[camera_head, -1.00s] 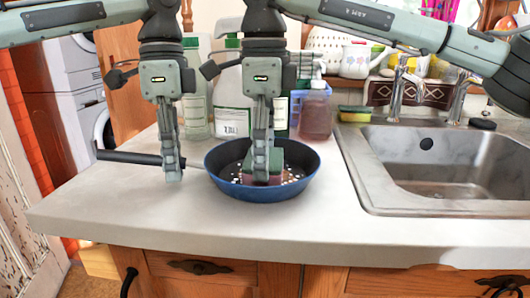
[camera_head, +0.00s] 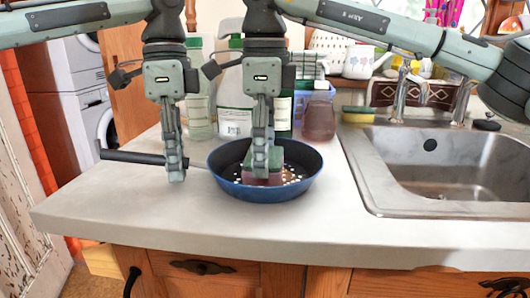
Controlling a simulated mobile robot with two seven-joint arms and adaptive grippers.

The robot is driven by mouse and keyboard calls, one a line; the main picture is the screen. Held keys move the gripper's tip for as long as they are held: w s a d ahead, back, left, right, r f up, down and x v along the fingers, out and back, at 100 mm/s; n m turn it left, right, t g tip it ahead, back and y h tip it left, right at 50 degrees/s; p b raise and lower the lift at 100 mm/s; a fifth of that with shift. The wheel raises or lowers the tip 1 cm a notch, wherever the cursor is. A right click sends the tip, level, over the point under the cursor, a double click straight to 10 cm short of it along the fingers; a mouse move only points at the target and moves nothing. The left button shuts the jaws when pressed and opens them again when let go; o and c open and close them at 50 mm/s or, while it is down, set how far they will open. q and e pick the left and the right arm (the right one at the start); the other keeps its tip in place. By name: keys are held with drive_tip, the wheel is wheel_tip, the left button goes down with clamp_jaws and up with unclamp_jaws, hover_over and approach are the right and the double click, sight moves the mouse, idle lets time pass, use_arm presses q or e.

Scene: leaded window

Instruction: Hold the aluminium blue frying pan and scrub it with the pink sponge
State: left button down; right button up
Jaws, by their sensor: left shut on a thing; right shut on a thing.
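The blue frying pan (camera_head: 264,190) sits on the white counter, its dark handle (camera_head: 128,156) pointing left. My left gripper (camera_head: 176,174) points down at the handle's inner end and is shut on it. My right gripper (camera_head: 261,170) points down inside the pan and is shut on the sponge (camera_head: 276,162). The sponge shows a green upper part and a pink lower part, and is low in the pan, close to its floor. The gripper hides part of the sponge, and I cannot tell whether it presses on the floor of the pan.
A steel sink (camera_head: 440,170) is set in the counter (camera_head: 120,205) at right, with a yellow-green sponge (camera_head: 357,114) on its back edge. Bottles, including a reddish soap bottle (camera_head: 319,117), stand behind the pan. The counter's front edge is close before the pan.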

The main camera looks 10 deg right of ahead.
drive_tip(key=shift+s, duration=1.05)
use_arm(q)
drive_tip(key=shift+r, duration=0.1)
use_arm(e)
drive_tip(key=shift+w+f, duration=0.1)
drive_tip(key=shift+w, duration=0.95)
drive_tip(key=shift+s, duration=0.55)
use_arm(q)
drive_tip(key=shift+d, duration=0.1)
use_arm(e)
drive_tip(key=shift+a, duration=0.6)
drive_tip(key=shift+d, duration=1.1)
drive_tip(key=shift+a, duration=1.15)
drive_tip(key=shift+d, duration=1.1)
drive_tip(key=shift+a, duration=0.5)
drive_tip(key=shift+s, duration=0.55)
drive_tip(key=shift+w, duration=1.1)
drive_tip(key=shift+s, duration=1.1)
drive_tip(key=shift+w, duration=1.15)
drive_tip(key=shift+s, duration=0.6)
